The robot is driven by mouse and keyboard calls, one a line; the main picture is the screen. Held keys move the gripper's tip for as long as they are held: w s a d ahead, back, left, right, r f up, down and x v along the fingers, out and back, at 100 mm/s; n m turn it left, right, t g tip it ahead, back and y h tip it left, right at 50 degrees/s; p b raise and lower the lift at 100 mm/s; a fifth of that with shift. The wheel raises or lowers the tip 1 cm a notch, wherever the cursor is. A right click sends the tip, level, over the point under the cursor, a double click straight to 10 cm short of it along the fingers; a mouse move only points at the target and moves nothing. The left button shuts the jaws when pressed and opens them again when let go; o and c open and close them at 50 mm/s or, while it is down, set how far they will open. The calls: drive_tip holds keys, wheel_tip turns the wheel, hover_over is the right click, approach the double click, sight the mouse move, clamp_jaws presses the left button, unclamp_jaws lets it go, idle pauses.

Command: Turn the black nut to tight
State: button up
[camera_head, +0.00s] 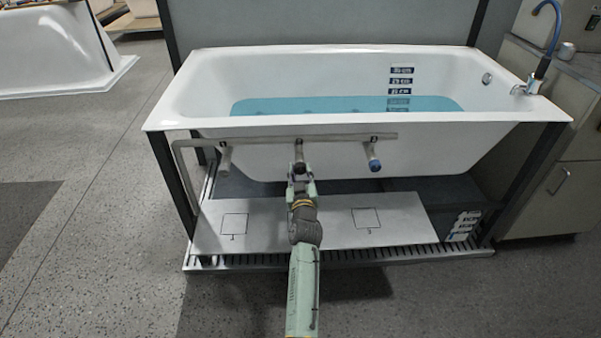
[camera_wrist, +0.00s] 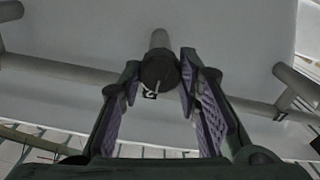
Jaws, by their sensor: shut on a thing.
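The black nut (camera_wrist: 157,70) sits on the end of the middle pipe stub, under the front of the bathtub. A pale mark shows on its face, and a small label (camera_wrist: 150,94) lies just below it. In the head view my gripper (camera_head: 300,180) reaches up to this middle stub and largely hides the nut. In the wrist view my gripper (camera_wrist: 160,76) has one finger on each side of the nut and is shut on it.
The horizontal pipe (camera_head: 340,137) also carries a left stub (camera_head: 225,160) and a right stub with a blue nut (camera_head: 375,165). The white bathtub (camera_head: 300,124) holds blue water. A white board (camera_head: 300,225) with marked squares lies below, over a slatted base (camera_head: 400,252).

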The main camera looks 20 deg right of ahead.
drive_tip(key=shift+m, duration=0.4)
drive_tip(key=m, duration=0.3)
drive_tip(key=shift+m+b, duration=0.3)
drive_tip(key=m, duration=0.4)
drive_tip(key=shift+m, duration=0.3)
drive_tip(key=m+p, duration=0.1)
drive_tip(key=m, duration=0.3)
drive_tip(key=shift+m, duration=0.3)
drive_tip(key=shift+d+f+m+p, duration=0.1)
drive_tip(key=shift+m+p, duration=0.6)
drive_tip(key=shift+m, duration=1.5)
drive_tip(key=o, duration=1.1)
drive_tip(key=shift+o, duration=0.2)
